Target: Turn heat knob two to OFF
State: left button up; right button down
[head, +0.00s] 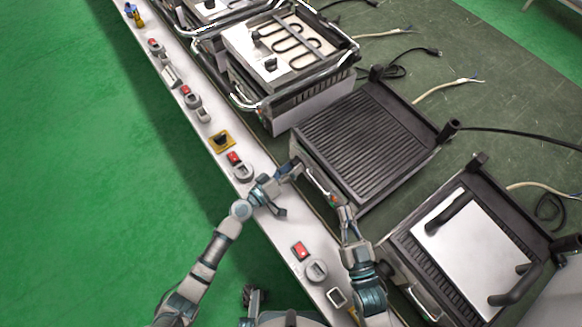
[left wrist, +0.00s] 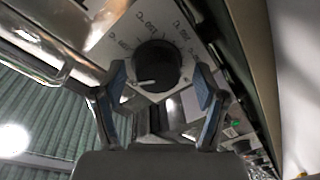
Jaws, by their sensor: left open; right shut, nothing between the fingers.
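A round black knob (left wrist: 157,65) with a white pointer mark sits on a pale metal panel with printed dial markings in the left wrist view. Its pointer is towards the lower left; I cannot read an OFF label. My left gripper (left wrist: 161,82) is open, with one blue-padded finger on each side of the knob; contact is not clear. In the head view, my left gripper (head: 293,189) is at the front of the middle ridged grill (head: 362,135), and the knob is hidden. My right gripper (head: 334,199) is shut and empty, close to the same grill's front.
A grill with a pale plate (head: 470,245) stands at the lower right, and one with exposed heating coils (head: 290,40) at the upper left. Red switches (head: 300,251) and grey sockets line the narrow white ledge (head: 262,222). Loose cables lie on the dark bench top (head: 490,60).

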pick_arm(q)
jog(key=shift+d, duration=0.3)
jog(key=shift+c, duration=0.5)
jog(key=shift+d, duration=0.15)
jog(key=c, duration=0.4)
jog(key=shift+r, duration=0.1)
jog(key=c, duration=0.4)
jog(key=shift+c, duration=1.3)
jog(key=shift+a, duration=0.45)
pick_arm(e)
jog(key=shift+d, duration=0.3)
pick_arm(q)
jog(key=shift+r+n, duration=0.1)
jog(key=shift+n, duration=0.2)
pick_arm(e)
jog(key=shift+f, duration=0.1)
